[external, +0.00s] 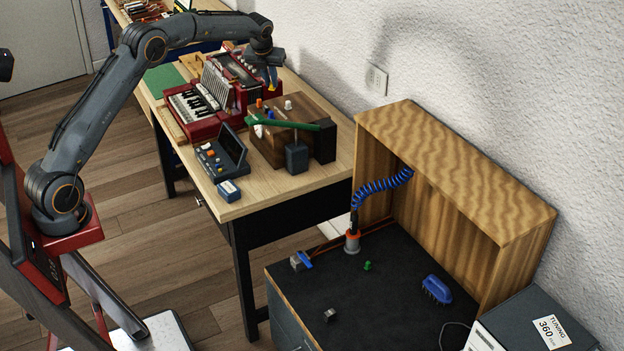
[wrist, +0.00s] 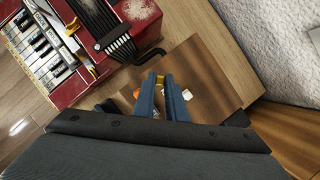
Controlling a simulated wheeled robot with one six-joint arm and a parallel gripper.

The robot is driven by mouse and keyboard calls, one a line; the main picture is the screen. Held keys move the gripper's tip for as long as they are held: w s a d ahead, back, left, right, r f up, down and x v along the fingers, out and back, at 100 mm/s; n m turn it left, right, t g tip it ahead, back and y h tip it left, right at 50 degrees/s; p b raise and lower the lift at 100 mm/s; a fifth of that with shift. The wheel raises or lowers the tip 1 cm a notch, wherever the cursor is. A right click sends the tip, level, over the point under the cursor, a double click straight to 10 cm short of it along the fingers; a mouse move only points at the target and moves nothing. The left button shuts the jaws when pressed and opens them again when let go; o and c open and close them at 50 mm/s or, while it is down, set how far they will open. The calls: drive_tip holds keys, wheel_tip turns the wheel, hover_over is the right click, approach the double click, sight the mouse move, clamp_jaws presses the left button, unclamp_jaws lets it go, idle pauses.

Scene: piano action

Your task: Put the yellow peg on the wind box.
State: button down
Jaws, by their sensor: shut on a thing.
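My gripper (external: 272,76) is shut on the yellow peg (external: 273,85), which points down from the fingers. In the wrist view a yellow bit of the peg (wrist: 160,79) shows between the blue-grey fingertips. The brown wooden box (external: 272,147), which looks like the wind box, stands on the wooden table. Its top (wrist: 205,75) lies below the gripper in the wrist view, and the peg appears held above it. An orange peg (external: 259,103) and a white peg (external: 288,105) stand on the box. The fingers hide part of its top.
A red accordion (external: 205,100) stands beside the box. A green bar (external: 290,124) lies across the box's front. A dark open case (external: 222,155) and a small blue box (external: 228,190) sit in front. The white wall (external: 340,50) is close behind.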

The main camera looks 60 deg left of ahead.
drive_tip(key=shift+f+p, duration=0.55)
drive_tip(key=shift+f, duration=2.1)
drive_tip(key=shift+f, duration=0.15)
drive_tip(key=c, duration=1.8)
unclamp_jaws()
drive_tip(key=shift+s+d+r, duration=0.1)
drive_tip(key=shift+r, duration=0.4)
drive_tip(key=b+v, duration=0.2)
drive_tip(key=v, duration=0.9)
drive_tip(key=shift+r, duration=0.1)
